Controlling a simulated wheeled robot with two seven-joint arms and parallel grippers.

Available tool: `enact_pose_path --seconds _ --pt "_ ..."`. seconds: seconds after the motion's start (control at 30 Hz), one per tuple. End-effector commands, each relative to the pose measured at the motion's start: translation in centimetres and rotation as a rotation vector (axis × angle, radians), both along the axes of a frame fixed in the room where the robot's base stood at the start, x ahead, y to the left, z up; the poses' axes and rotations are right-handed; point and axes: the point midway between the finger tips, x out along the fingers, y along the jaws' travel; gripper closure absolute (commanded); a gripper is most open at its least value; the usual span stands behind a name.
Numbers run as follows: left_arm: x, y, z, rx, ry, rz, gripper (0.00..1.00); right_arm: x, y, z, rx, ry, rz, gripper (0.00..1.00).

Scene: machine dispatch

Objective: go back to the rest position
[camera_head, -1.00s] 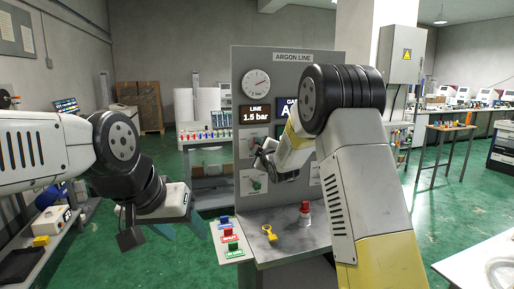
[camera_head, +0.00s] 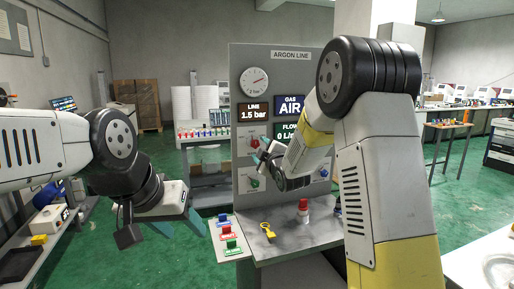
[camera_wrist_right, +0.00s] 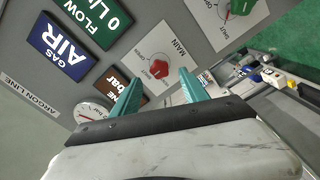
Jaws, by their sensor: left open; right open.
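The grey Argon Line panel (camera_head: 290,66) stands in front of me. My right gripper (camera_head: 260,153) is in front of its lower left part, open and empty. In the right wrist view the teal fingers (camera_wrist_right: 160,90) are apart, and the red MAIN knob (camera_wrist_right: 159,69) shows beyond and between their tips. I see no clear contact with the knob. My left gripper (camera_head: 180,225) is open and empty at the left, above the floor and left of the panel's shelf.
The panel's shelf (camera_head: 285,238) holds a yellow tag (camera_head: 267,231) and a red-topped object (camera_head: 304,208). Coloured lockout pieces (camera_head: 231,246) lie at its left edge. A green knob (camera_head: 254,183) sits low on the panel.

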Motion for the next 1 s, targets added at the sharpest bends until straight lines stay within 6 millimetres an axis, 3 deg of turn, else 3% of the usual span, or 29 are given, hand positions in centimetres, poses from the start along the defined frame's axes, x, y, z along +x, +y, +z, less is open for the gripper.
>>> enact_pose_path --seconds 0.47,0.63,0.77,0.87,1.0 --pt "0.0 0.0 0.0 0.0 0.0 0.0 0.48 -1.0 -0.5 0.1 0.005 0.006 -0.002 0.48" --pt "0.0 0.0 0.0 0.0 0.0 0.0 0.48 -2.8 -3.1 1.2 0.107 0.125 -0.051 0.48" --pt "0.0 0.0 0.0 0.0 0.0 0.0 0.48 -6.8 -6.3 2.0 0.272 0.319 -0.124 0.48" --pt "0.0 0.0 0.0 0.0 0.0 0.0 0.48 -11.1 -8.5 2.1 0.407 0.481 -0.189 0.48" --pt "0.0 0.0 0.0 0.0 0.0 0.0 0.48 -18.4 -10.6 1.6 0.582 0.695 -0.288 0.48"
